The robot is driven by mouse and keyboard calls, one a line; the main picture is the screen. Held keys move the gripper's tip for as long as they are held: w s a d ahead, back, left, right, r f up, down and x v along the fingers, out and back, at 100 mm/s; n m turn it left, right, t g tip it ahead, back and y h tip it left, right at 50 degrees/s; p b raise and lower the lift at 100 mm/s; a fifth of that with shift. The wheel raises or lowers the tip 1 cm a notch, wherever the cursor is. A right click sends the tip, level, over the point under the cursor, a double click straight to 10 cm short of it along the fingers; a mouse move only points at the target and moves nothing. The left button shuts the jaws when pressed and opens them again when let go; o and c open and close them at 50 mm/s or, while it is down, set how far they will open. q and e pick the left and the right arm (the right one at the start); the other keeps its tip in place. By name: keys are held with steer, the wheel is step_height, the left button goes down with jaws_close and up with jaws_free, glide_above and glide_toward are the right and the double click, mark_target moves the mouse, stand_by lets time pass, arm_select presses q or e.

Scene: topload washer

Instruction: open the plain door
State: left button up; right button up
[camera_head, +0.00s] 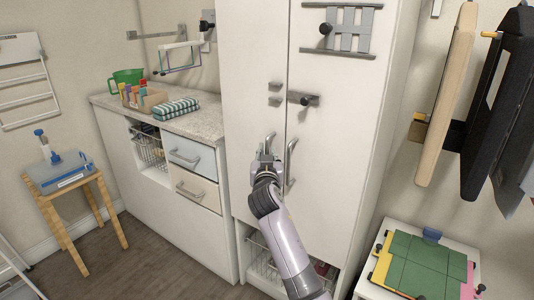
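A tall white cabinet has two front doors side by side. The left door (253,70) has a bare upper face and is the plainer one. The right door (340,150) carries a grey rack near its top. A curved metal handle (269,140) is on the left door, and a second handle (291,165) is on the right door. Both doors look closed. My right gripper (265,160) is at the left door's handle, covering its lower part. I cannot tell whether its fingers are open or closed around the handle. My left gripper is not in view.
A dark latch (303,98) sits by the door seam. A counter (205,122) with folded towels (176,109) adjoins the cabinet's left side. A wooden stool (58,206) stands far left. A white side table (367,288) and hanging boards (447,95) are right. Floor left of the cabinet is clear.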

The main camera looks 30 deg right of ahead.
steer(key=shift+w+d, duration=0.25)
steer(key=shift+w, duration=0.15)
jaws_close()
stand_by(0.5)
